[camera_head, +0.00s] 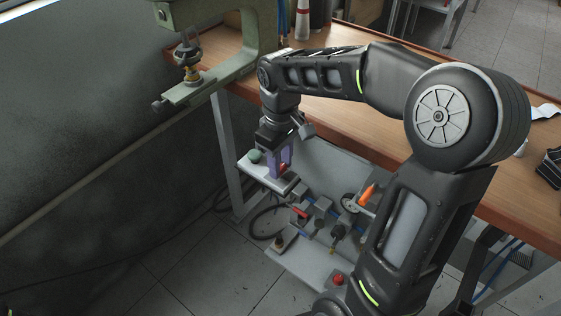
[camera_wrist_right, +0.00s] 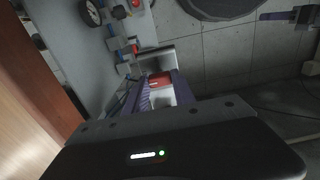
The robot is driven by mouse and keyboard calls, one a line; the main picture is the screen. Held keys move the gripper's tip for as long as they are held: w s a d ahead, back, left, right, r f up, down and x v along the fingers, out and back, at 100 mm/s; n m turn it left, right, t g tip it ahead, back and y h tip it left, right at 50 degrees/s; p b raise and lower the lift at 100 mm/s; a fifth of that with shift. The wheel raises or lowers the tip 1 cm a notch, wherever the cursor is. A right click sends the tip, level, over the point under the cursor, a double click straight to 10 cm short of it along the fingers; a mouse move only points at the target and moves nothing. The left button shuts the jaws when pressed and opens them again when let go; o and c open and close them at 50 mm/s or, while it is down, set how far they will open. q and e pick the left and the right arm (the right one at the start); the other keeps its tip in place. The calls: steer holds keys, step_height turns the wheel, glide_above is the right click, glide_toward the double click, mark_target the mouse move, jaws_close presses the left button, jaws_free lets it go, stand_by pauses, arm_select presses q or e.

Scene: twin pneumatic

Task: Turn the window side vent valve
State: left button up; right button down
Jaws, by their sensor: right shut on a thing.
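The pneumatic panel (camera_head: 346,163) is a grey plate beside the wooden table, carrying valves and blue tubes. My right gripper (camera_head: 281,168) points down at the panel's far left end, with its purple fingers around a red valve handle (camera_head: 284,167). In the right wrist view, the red handle (camera_wrist_right: 159,80) sits between the purple fingers (camera_wrist_right: 162,90), and the gripper is shut on it. The fingers partly hide the handle and its valve body. A second red handle (camera_head: 299,213) shows nearer on the panel.
A green button (camera_head: 255,156) is close left of my right gripper. A gauge (camera_head: 350,202), an orange part (camera_head: 367,194) and a red button (camera_head: 337,279) are on the nearer panel. A green machine (camera_head: 235,55) stands at the back left. Floor at the left is clear.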

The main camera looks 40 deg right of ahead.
steer(key=shift+m, duration=0.5)
steer(key=m, duration=0.3)
steer(key=shift+m, duration=0.3)
steer(key=m, duration=0.9)
steer(key=shift+p, duration=0.35)
steer(key=m, duration=0.4)
steer(key=shift+m, duration=0.3)
steer(key=c, duration=1)
jaws_free()
steer(key=shift+c, duration=0.2)
